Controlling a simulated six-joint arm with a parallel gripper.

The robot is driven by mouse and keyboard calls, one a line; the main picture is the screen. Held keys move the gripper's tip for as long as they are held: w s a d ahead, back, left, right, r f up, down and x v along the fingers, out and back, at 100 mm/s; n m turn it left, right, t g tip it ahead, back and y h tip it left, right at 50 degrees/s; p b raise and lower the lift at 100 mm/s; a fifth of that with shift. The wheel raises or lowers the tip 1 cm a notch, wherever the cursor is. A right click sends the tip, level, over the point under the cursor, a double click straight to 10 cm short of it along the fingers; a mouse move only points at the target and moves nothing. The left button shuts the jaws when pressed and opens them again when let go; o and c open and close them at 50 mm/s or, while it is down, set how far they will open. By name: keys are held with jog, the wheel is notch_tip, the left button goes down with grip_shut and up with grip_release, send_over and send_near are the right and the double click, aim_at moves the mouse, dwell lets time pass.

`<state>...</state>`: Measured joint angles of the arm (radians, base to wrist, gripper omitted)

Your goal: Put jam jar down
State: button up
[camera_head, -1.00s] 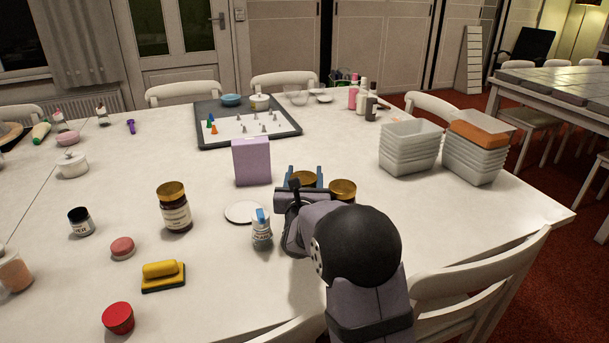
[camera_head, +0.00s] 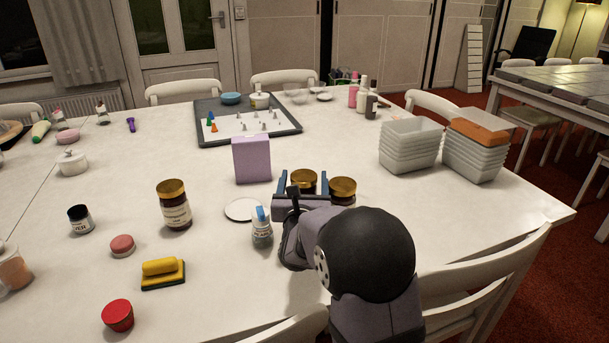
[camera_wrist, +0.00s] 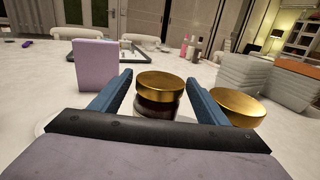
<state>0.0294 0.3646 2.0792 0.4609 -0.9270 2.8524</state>
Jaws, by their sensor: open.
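A jam jar with a gold lid and dark contents (camera_wrist: 160,86) stands upright on the table between the blue fingers of my gripper (camera_wrist: 158,98). In the head view, its gold lid (camera_head: 303,178) shows above my gripper (camera_head: 303,184). The fingers are open, with a gap visible on the jar's left side in the wrist view. A second gold-lidded jar (camera_head: 342,188) stands just right of my gripper, close to the right finger. A third gold-lidded jar with a pale label (camera_head: 174,205) stands farther left. The lower parts of the two near jars are hidden by my gripper.
A lilac box (camera_head: 251,160) stands behind and left of my gripper. A white disc (camera_head: 241,209) and a small blue-capped bottle (camera_head: 262,230) are close on the left. Stacked clear containers (camera_head: 409,147) stand to the right. The table (camera_head: 455,225) is clear at front right.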

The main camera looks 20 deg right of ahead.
aim_at(302, 183)
jog(key=shift+v, duration=1.8)
jog(key=shift+a+r+p, duration=0.15)
jog(key=shift+r+p, duration=0.2)
jog(key=shift+r, duration=0.2)
jog(key=r+n+p, duration=0.1)
jog(key=a+r+n+y+p, duration=0.1)
jog(key=r+p, duration=0.1)
jog(key=p, duration=0.1)
jog(key=shift+s+a+n, duration=0.2)
jog(key=shift+a+n, duration=0.05)
jog(key=shift+n, duration=0.15)
jog(key=s+a+r+n+g+y+p, duration=0.35)
jog(key=s+n+p, duration=0.25)
jog(key=n+p, duration=0.45)
jog(key=s+a+r+n+g+y+p, duration=0.25)
jog(key=s+a+n+g+p, duration=0.2)
jog(key=n+p, duration=0.55)
jog(key=s+r+n+g+p, duration=0.4)
jog(key=s+r+n+p, duration=0.2)
jog(key=s, duration=0.5)
jog(key=s+r+n+g+p, duration=0.4)
jog(key=s+r+n+p, duration=0.3)
jog(key=s+n+p, duration=0.4)
jog(key=shift+s+d+g+p, duration=0.3)
jog(key=shift+s+p, duration=0.25)
jog(key=shift+p, duration=0.55)
